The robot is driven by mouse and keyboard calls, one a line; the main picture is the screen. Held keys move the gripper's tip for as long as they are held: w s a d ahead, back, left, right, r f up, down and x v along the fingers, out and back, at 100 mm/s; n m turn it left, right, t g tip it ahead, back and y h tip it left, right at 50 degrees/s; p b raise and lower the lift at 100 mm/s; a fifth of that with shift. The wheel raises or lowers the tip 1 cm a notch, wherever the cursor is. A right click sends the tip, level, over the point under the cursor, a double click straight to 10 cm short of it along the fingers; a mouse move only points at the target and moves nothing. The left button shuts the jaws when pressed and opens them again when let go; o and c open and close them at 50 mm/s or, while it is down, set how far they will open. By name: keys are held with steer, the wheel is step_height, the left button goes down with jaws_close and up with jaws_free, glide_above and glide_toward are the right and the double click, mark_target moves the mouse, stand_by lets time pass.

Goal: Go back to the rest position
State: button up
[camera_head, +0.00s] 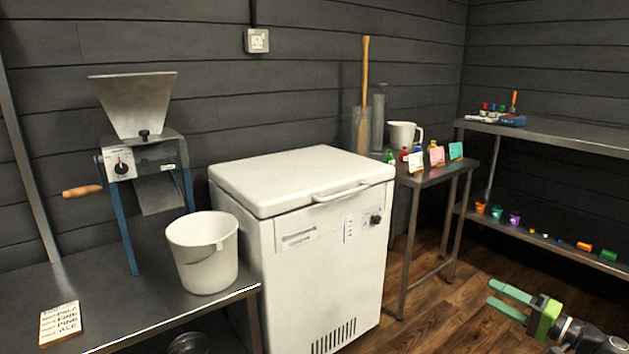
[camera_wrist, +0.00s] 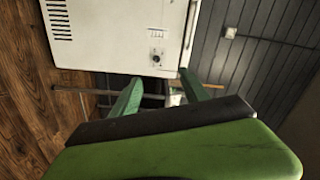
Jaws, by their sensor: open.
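My gripper (camera_head: 508,300) is at the lower right of the head view, above the wooden floor. Its two green fingers point left and stand apart, with nothing between them. In the wrist view, my gripper (camera_wrist: 155,92) shows its green fingers spread, with the white chest freezer (camera_wrist: 120,30) beyond them. The freezer (camera_head: 330,250) stands in the middle of the head view with its lid closed. My gripper is to the right of the freezer and touches nothing that I can see.
A metal table (camera_head: 130,301) at left bears a grain mill (camera_head: 145,165), a white bucket (camera_head: 203,255) and a sign (camera_head: 61,322). A small table (camera_head: 437,175) holds a white jug (camera_head: 402,135) and cards. A shelf unit (camera_head: 560,140) stands at right. The floor (camera_head: 440,325) before it is clear.

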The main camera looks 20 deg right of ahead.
steer(key=w+a+r+n+g+y+p, duration=0.25)
steer(key=w+a+n+y, duration=0.2)
steer(key=w+a, duration=1)
steer(key=w+a+f+n+g+y+p, duration=0.2)
steer(key=w+a+g, duration=0.25)
steer(key=a, duration=0.75)
steer(key=w+a+f+n+g+y+p, duration=0.1)
steer(key=w+a+n+g+y+p, duration=0.15)
steer(key=w+a, duration=0.65)
steer(key=s+a+f+n+g+h, duration=0.1)
steer(key=s+a+f+g, duration=0.1)
steer(key=a, duration=0.6)
steer(key=s+a+f+n+g+h, duration=0.1)
steer(key=s+a+f+g, duration=0.15)
steer(key=a, duration=0.55)
steer(key=s+a+f+n+g+h+p, duration=0.25)
steer(key=s+a+f+g+h, duration=0.2)
steer(key=a+f+h, duration=0.3)
steer(key=d+m+t+h+p, duration=0.1)
steer(key=d+m+h+p, duration=0.2)
steer(key=d, duration=0.6)
step_height(320, 180, up, 36)
steer(key=h+p, duration=0.1)
steer(key=p, duration=3.4)
steer(key=shift+a+r+n, duration=0.15)
steer(key=shift+r+n, duration=0.1)
steer(key=shift+n, duration=0.1)
